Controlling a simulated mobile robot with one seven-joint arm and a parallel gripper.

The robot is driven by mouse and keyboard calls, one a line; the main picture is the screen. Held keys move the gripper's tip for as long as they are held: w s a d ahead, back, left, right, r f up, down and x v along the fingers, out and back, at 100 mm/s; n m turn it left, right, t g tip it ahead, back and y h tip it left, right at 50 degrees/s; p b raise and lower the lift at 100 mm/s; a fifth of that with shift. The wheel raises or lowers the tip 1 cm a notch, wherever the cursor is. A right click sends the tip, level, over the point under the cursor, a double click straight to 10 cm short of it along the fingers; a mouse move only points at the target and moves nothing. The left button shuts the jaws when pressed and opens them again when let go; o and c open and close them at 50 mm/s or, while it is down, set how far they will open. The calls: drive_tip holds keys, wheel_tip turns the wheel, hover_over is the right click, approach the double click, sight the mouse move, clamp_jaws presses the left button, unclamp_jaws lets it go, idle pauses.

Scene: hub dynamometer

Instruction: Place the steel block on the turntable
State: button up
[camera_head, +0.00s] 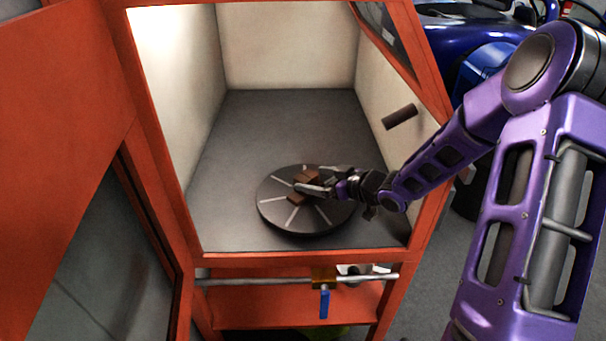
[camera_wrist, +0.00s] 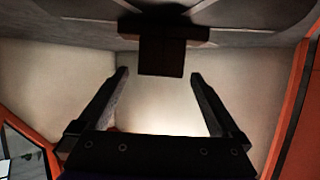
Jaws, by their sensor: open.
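The steel block shows as a dark reddish-brown block (camera_head: 296,198) on the round dark turntable (camera_head: 275,214), near its middle. In the wrist view, the block (camera_wrist: 161,57) stands out from the turntable (camera_wrist: 60,27), which fills the top of that upside-down picture. My gripper (camera_head: 311,185) reaches in from the right, low over the turntable at the block. In the wrist view its two fingers are spread wide, with the block in line with the gap between the fingertips. Clear space shows on both sides of the block. One finger hides part of it in the head view.
The turntable stands on the grey floor (camera_head: 250,130) of an orange-framed chamber with pale walls. A dark cylindrical handle (camera_head: 400,117) juts from the right side. An orange door (camera_head: 60,110) stands open at left. A rail with a blue lever (camera_head: 324,303) runs below the opening.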

drive_tip(key=p+v, duration=0.1)
drive_tip(key=v, duration=0.4)
drive_tip(key=shift+s+d+r, duration=0.15)
drive_tip(key=shift+s+d, duration=0.05)
